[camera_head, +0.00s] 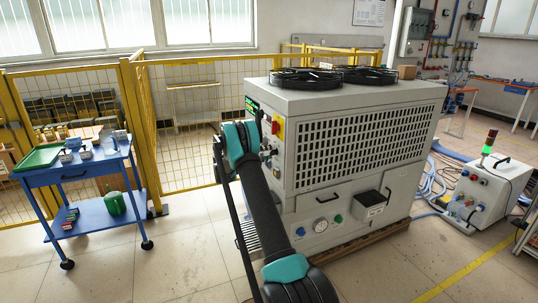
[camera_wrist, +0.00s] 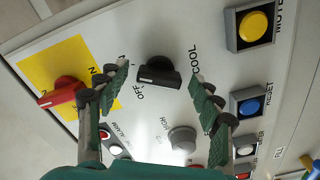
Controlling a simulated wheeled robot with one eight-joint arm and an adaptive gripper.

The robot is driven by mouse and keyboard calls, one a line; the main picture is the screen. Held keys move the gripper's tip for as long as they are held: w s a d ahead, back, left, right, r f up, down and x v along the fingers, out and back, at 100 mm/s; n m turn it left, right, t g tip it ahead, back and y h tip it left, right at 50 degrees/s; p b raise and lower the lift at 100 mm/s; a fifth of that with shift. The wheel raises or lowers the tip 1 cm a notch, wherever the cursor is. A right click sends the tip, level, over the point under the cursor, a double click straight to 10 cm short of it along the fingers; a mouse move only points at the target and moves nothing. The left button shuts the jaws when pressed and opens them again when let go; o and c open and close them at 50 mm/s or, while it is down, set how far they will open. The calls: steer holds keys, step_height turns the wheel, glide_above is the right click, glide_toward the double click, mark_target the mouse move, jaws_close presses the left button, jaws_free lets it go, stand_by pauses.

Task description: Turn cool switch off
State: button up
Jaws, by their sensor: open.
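The cool switch (camera_wrist: 158,73) is a black rotary knob on the white panel in the wrist view. Its handle lies roughly sideways between the printed words OFF and COOL; I cannot tell which end is the pointer. My gripper (camera_wrist: 158,76) is open, its green ribbed fingers on either side of the knob with a gap to it on both sides. I cannot tell how far the fingertips are from the panel. In the head view, my arm's wrist hides most of the panel, and the cool switch cannot be made out.
A red knob on a yellow plate (camera_wrist: 64,92) is left of the cool switch. A yellow button (camera_wrist: 257,26), a blue button (camera_wrist: 250,106) and a grey knob (camera_wrist: 182,138) are nearby.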

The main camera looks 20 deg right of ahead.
steer(key=c, duration=1.2)
steer(key=shift+o, duration=0.2)
steer(key=shift+n, duration=0.3)
steer(key=n, duration=1.1)
steer(key=shift+n, duration=0.3)
steer(key=o, duration=1.2)
steer(key=shift+r, duration=0.1)
steer(key=shift+c, duration=0.2)
